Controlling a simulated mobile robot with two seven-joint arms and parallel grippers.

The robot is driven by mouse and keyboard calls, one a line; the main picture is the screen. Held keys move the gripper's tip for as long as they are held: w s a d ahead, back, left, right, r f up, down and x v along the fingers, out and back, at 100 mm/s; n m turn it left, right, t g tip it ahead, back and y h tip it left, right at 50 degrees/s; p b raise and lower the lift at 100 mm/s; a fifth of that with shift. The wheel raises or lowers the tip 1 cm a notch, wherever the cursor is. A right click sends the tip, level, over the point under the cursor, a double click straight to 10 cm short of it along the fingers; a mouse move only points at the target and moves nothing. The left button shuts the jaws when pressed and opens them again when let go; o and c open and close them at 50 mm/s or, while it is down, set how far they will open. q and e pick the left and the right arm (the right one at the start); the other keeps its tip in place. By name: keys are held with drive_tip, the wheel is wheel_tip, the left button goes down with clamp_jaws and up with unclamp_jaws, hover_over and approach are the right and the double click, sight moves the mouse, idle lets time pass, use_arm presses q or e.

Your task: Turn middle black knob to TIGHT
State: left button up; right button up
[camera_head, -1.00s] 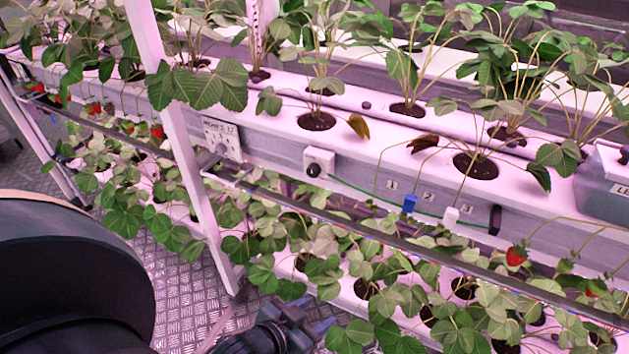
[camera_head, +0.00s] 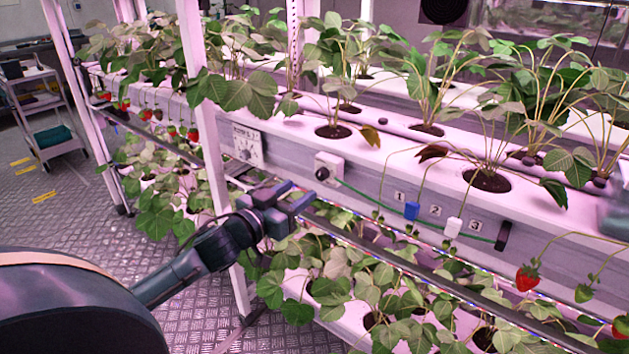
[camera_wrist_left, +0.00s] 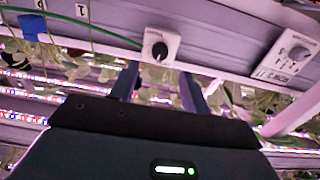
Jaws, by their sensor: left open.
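A black round knob (camera_head: 322,173) sits on a small white box (camera_head: 331,165) on the front face of the grey planter rail. The same knob (camera_wrist_left: 159,50) shows in the left wrist view on its white plate (camera_wrist_left: 172,42). Its pointer is too small to read clearly, and I cannot make out a TIGHT label. My left gripper (camera_head: 299,196) is open and empty, below and a little left of the knob in the head view. In the wrist view its two fingers (camera_wrist_left: 160,86) point toward the knob, apart from it. My right gripper does not show.
A white dial panel (camera_head: 248,147) is left of the knob, near a white post (camera_head: 204,120). A green line runs right past a blue clip (camera_head: 411,210), white clip (camera_head: 453,227) and black clip (camera_head: 503,236). A dark rail (camera_head: 400,265) and strawberry plants lie below.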

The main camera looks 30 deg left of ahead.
sight(319, 176)
use_arm(q)
drive_tip(key=shift+w+d, duration=0.15)
drive_tip(key=shift+w, duration=1.6)
drive_tip(key=shift+w+d, duration=0.15)
drive_tip(key=shift+w, duration=1.55)
drive_tip(key=shift+c, duration=0.2)
drive_tip(key=c, duration=1)
